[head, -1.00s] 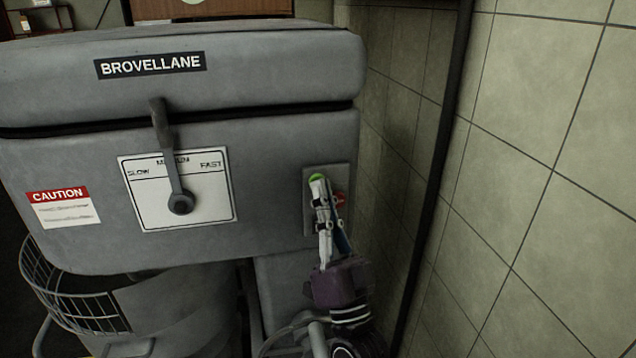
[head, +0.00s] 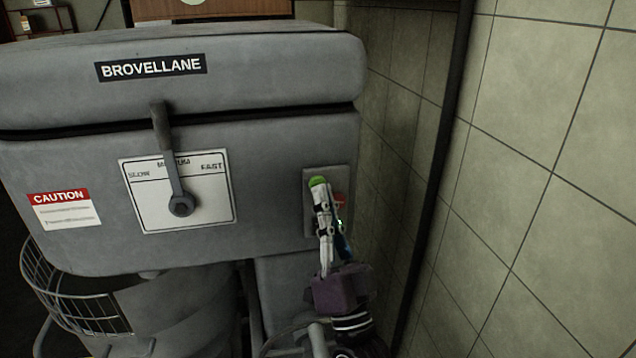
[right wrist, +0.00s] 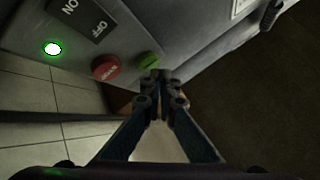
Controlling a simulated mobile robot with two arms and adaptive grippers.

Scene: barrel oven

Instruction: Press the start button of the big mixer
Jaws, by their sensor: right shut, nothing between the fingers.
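The big mixer (head: 262,75) is a grey machine labelled BROVELLANE. Its control plate (head: 309,226) is at the right of its front. In the right wrist view the green start button (right wrist: 147,60) sits beside a red button (right wrist: 107,68). A green lamp (right wrist: 52,49) is lit near an ON/OFF switch (right wrist: 85,18). My right gripper (head: 321,188) is shut and empty, with its tips just in front of the green button (head: 317,180). It also shows in the right wrist view (right wrist: 158,78). Whether the tips touch the button I cannot tell. My left gripper is not in view.
A speed lever (head: 172,180) points up over a SLOW-to-FAST scale. A wire guard (head: 70,296) and bowl (head: 190,305) are below the mixer head. A tiled wall (head: 540,160) with a dark vertical pipe (head: 438,160) stands close on the right.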

